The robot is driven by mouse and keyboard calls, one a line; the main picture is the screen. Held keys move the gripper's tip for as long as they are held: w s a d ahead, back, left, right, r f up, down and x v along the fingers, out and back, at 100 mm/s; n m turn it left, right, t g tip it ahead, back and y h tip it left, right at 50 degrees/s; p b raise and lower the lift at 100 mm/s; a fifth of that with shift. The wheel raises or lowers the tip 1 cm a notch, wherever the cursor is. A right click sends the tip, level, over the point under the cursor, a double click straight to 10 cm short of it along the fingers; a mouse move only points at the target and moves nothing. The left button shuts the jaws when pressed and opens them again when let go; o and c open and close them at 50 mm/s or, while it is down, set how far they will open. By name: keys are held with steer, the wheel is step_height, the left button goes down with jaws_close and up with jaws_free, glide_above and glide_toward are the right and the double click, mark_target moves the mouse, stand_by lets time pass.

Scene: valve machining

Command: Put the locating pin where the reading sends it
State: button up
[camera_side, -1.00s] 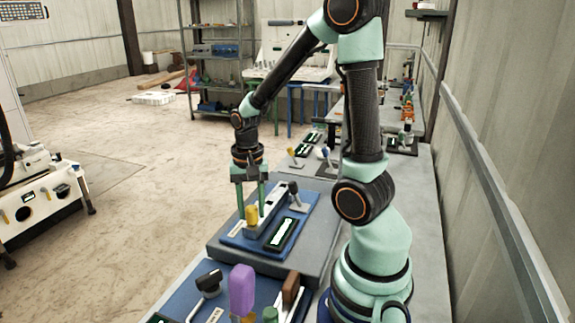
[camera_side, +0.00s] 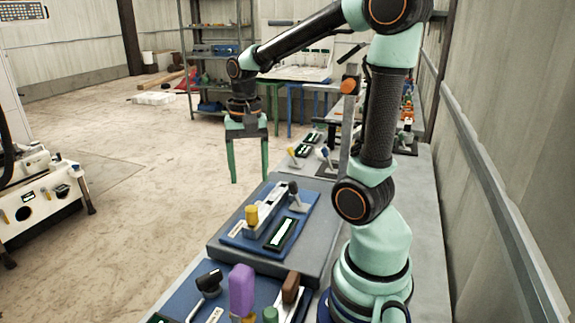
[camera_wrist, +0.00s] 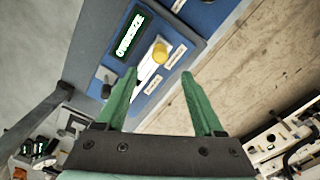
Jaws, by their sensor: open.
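A yellow cylinder (camera_side: 251,215), perhaps the locating pin, stands upright at the near end of a pale bar (camera_side: 266,203) on a blue plate (camera_side: 235,240). It also shows in the wrist view (camera_wrist: 160,53). A black-framed display (camera_side: 281,233) lies beside the bar; its bright characters (camera_wrist: 130,35) are too blurred to read surely. My gripper (camera_side: 249,178) is open and empty, above the floor just beyond the plate's far left edge. In the wrist view the cylinder appears beyond the gap between my fingertips (camera_wrist: 159,77), apart from both fingers.
Nearer are a purple block (camera_side: 242,290), a black-handled lever (camera_side: 208,283) and a brown handle (camera_side: 290,290). Floor lies open at left.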

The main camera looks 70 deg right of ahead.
step_height(320, 180, up, 2)
steer(key=shift+r, duration=0.1)
stand_by(0.4)
steer(key=a+r+n+t, duration=0.2)
steer(key=a+n+t, duration=0.3)
steer(key=a+n, duration=0.6)
steer(key=shift+a+n+t, duration=0.3)
steer(key=shift+a+n, duration=0.1)
steer(key=shift+n, duration=0.2)
steer(key=shift+s, duration=0.1)
